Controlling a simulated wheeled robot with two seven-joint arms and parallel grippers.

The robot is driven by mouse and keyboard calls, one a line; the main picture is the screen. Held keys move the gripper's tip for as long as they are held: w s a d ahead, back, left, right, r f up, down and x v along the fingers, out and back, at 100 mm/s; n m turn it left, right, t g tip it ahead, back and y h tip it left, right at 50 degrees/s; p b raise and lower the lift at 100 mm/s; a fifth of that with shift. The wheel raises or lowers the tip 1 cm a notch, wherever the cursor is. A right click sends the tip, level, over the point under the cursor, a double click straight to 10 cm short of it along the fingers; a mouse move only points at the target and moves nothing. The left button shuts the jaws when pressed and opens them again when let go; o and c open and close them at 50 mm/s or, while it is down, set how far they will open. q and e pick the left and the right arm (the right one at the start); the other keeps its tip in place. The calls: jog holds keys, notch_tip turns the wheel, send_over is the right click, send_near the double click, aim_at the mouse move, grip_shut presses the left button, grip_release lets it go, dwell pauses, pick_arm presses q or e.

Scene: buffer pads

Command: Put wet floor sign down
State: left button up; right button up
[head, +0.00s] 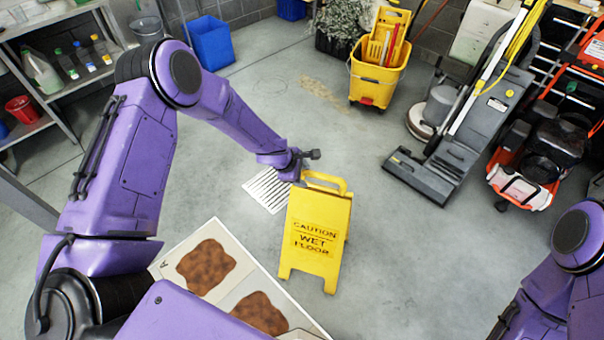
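The yellow wet floor sign (317,239) is upright with its two panels spread, in the middle of the head view, reading "CAUTION WET FLOOR". Its feet are at or close to the grey floor; I cannot tell whether they touch. My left gripper (300,174) is at the top left corner of the sign, beside its looped handle (326,181). The fingers are small and partly hidden, so whether they grip the sign is unclear. My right arm shows at the lower right, but its gripper is out of view.
A white-edged board with brown pads (207,267) lies left of the sign. A floor drain (266,190) is behind it. A yellow mop bucket (376,80), a floor machine (446,160) and an orange-black machine (552,150) stand behind and right. Floor right of the sign is clear.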

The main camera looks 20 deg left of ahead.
pick_arm(q)
jog(key=p+v, duration=0.3)
jog(key=v, duration=0.9)
jog(key=s+a+f+m+g+y, duration=0.25)
jog(key=s+f, duration=0.35)
jog(key=s, duration=0.3)
jog(key=s+a+f+m+g+y, duration=0.1)
jog(key=s+a+f+m+y, duration=0.2)
jog(key=s+f, duration=0.5)
jog(key=s+d+m+t, duration=0.1)
jog(key=s+d+m, duration=0.1)
jog(key=s+m, duration=0.6)
jog(key=s, duration=0.6)
jog(key=shift+f+t+y, duration=0.2)
jog(key=shift+t+y, duration=0.15)
jog(key=shift+w, duration=0.1)
